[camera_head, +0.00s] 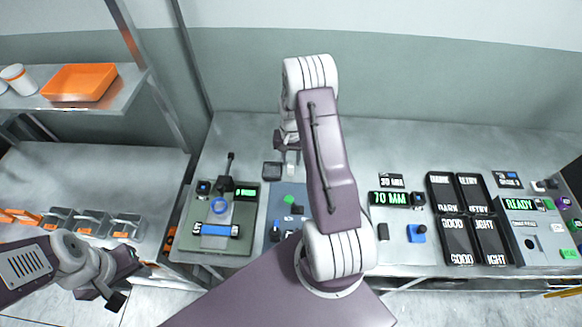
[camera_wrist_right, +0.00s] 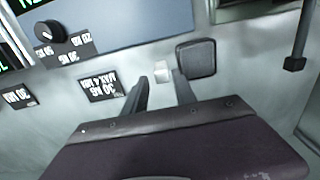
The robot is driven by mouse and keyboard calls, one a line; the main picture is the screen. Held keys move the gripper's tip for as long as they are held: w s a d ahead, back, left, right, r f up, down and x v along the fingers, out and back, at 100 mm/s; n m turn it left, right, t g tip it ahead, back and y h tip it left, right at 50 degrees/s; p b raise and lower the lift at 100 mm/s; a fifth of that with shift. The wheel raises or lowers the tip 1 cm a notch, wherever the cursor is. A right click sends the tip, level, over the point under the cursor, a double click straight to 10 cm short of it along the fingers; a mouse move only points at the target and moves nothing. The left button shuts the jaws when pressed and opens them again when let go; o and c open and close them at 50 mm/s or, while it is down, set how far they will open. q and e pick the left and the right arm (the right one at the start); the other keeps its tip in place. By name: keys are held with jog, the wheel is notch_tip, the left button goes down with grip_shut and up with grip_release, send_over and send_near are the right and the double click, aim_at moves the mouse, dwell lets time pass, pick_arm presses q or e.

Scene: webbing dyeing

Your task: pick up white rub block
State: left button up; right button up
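A small white block (camera_wrist_right: 162,71) stands on the grey bench beside a dark square pad (camera_wrist_right: 196,59) in the right wrist view. My right gripper (camera_wrist_right: 160,84) is open, with one finger on each side of the block's near end. I cannot tell whether the fingers touch it. In the head view the block (camera_head: 291,169) is small and partly hidden by my right arm, just right of the pad (camera_head: 272,170). My left gripper (camera_head: 123,282) hangs at the lower left, away from the block; its finger opening is unclear.
A green station (camera_head: 243,246) with a blue roll stands left of my right arm. A black label plate (camera_wrist_right: 102,87) lies left of the fingers in the wrist view. Dark labelled trays (camera_head: 441,219) and a 70 MM display (camera_head: 389,199) are to the right. An orange tray (camera_head: 80,82) sits on a shelf.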

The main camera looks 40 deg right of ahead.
aim_at(291, 165)
jog(key=shift+d+f, duration=0.1)
jog(key=shift+f, duration=0.4)
jog(key=shift+w+f+p, duration=0.1)
jog(key=shift+f+p, duration=0.2)
jog(key=shift+p, duration=0.1)
notch_tip(291, 165, down, 4)
jog(key=shift+w+r+p, duration=0.1)
jog(key=shift+p, duration=0.55)
jog(key=shift+f, duration=0.35)
jog(key=shift+r, duration=0.1)
grip_shut()
